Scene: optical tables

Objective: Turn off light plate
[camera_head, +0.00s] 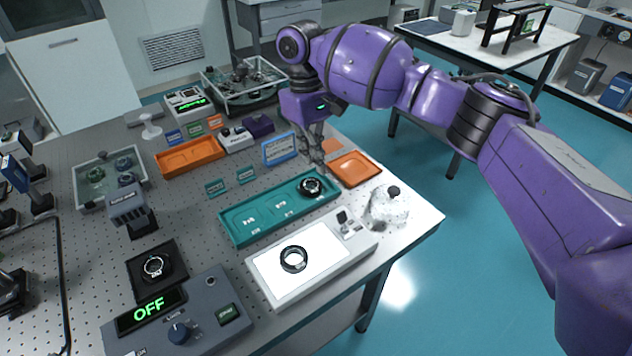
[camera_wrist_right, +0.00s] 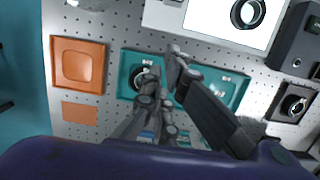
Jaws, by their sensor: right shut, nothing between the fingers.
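The light plate (camera_head: 275,284) is a low white box near the front of the table, and its panel glows bright white. A black ring-shaped mount (camera_head: 293,260) lies on the lit panel. Small dark controls (camera_head: 347,219) are at the plate's right end. The plate also shows at the top of the right wrist view (camera_wrist_right: 205,18). My right gripper (camera_head: 318,160) is shut and empty, above the table behind the plate, near the teal tray's far end and apart from the plate. Its fingers also show in the right wrist view (camera_wrist_right: 165,72). My left gripper is out of view.
The teal tray (camera_head: 250,225) with a dark ring mount (camera_head: 311,187) lies behind the plate. An orange tray (camera_head: 356,168) and a clear crumpled object (camera_head: 388,208) are to the right. A grey control box (camera_head: 195,325) reading OFF stands left of the plate.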

